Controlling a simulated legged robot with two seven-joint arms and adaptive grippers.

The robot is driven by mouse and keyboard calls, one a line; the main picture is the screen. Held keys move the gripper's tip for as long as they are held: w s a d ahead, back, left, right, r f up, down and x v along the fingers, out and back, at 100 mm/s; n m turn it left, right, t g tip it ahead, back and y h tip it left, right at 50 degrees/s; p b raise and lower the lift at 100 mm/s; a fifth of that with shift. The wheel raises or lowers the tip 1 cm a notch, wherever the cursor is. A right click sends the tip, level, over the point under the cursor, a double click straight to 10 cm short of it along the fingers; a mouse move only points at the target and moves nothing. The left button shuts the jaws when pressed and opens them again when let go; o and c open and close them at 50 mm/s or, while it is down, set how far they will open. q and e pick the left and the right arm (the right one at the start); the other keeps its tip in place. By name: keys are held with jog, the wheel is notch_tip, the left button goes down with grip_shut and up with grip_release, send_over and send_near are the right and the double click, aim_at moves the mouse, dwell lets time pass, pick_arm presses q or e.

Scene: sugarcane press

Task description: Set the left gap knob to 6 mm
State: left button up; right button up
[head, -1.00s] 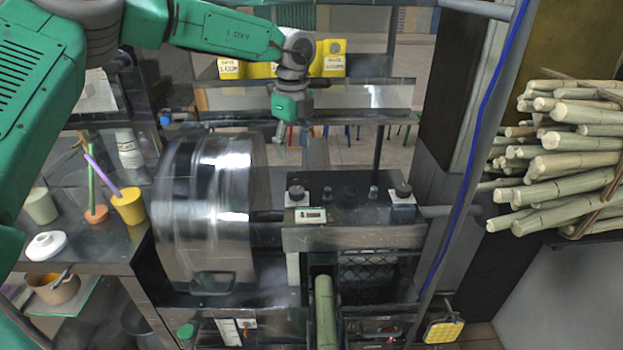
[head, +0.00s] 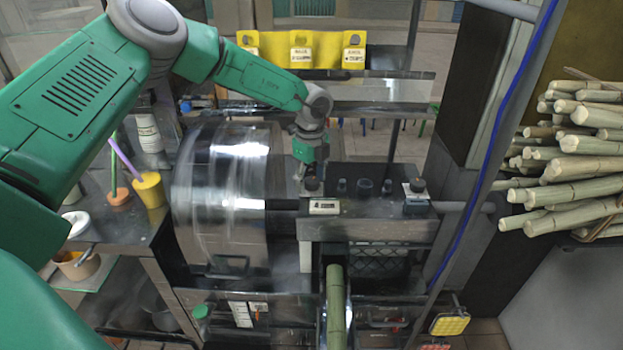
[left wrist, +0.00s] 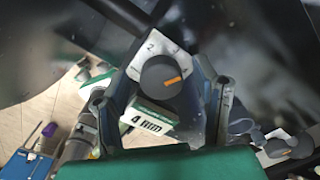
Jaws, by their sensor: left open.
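The left gap knob (head: 312,186) is a dark round knob on a light plate at the left end of the press's dark top panel. In the left wrist view the knob (left wrist: 160,78) has an orange pointer mark aimed to the right, and a "2" shows on its plate. A small label (head: 324,207) below the knob shows a 4; it also shows in the left wrist view (left wrist: 148,118). My left gripper (head: 304,174) is open, pointing down at the knob, with a finger on each side of it in the wrist view. Contact cannot be told. My right gripper is out of view.
A second knob (head: 416,186) stands at the panel's right end, with small dark fittings between. A shiny drum (head: 220,195) is close on the left. A green cane (head: 336,300) lies in front below. Cane stalks (head: 570,160) are stacked at right, beyond a slanted post.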

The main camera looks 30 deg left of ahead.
pick_arm(q)
jog(key=shift+w+d+f, duration=0.1)
jog(key=shift+d+f, duration=0.05)
jog(key=shift+f, duration=0.05)
jog(key=shift+r, duration=0.1)
jog(key=c, duration=1.1)
jog(key=shift+c, duration=0.2)
